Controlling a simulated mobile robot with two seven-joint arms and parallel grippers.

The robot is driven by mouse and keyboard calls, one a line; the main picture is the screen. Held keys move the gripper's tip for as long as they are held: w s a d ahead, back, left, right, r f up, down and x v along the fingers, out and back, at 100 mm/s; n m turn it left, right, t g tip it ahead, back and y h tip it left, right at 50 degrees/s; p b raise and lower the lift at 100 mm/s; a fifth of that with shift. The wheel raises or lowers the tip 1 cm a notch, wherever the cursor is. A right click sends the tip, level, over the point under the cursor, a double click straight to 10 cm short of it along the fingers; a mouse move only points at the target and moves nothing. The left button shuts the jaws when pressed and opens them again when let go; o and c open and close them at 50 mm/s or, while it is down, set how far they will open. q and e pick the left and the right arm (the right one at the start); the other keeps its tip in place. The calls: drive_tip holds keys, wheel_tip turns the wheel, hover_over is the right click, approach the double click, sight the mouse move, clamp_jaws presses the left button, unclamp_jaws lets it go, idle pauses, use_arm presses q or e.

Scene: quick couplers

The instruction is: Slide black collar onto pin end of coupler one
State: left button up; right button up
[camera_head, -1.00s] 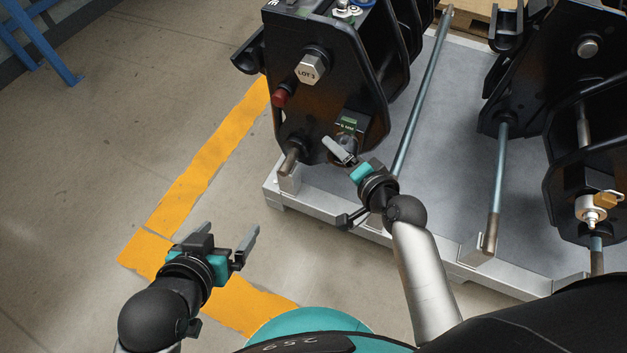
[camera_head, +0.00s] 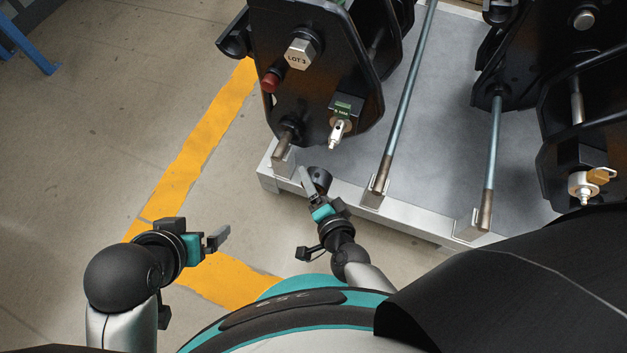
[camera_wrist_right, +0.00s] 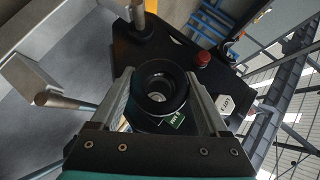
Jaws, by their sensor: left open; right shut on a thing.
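My right gripper (camera_head: 314,184) is shut on the black collar (camera_head: 321,179). The right wrist view shows the collar (camera_wrist_right: 160,88) end-on between the two fingers, its round bore facing the camera. A black coupler plate (camera_head: 300,85) with a hex head reading "LOT 3" stands beyond. A silver pin end (camera_head: 338,134) sticks out below a small green label on it. The collar is apart from the pin, below and slightly left of it in the head view. Which coupler is number one cannot be read. My left gripper (camera_head: 218,240) is open and empty over the floor.
A grey pallet (camera_head: 440,150) with a raised metal edge carries the couplers and several long rods (camera_head: 405,95). A second coupler (camera_head: 590,150) with a brass-coloured fitting (camera_head: 598,176) stands at the right.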

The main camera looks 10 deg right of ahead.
sight(338, 140)
drive_tip(key=shift+w+d, duration=0.5)
drive_tip(key=shift+w, duration=0.3)
drive_tip(key=shift+w+d, duration=0.55)
drive_tip(key=shift+w, duration=0.25)
drive_tip(key=shift+w+d, duration=0.5)
drive_tip(key=shift+w, duration=0.3)
drive_tip(key=shift+w+d+r, duration=0.1)
drive_tip(key=shift+w+d, duration=0.7)
drive_tip(key=shift+w, duration=0.35)
drive_tip(key=shift+w+d+f, duration=0.1)
drive_tip(key=shift+w+d, duration=0.65)
drive_tip(key=shift+w, duration=0.35)
drive_tip(key=shift+w+d+r, duration=0.1)
drive_tip(key=shift+w+d, duration=0.7)
drive_tip(key=shift+w, duration=0.35)
idle(2.2)
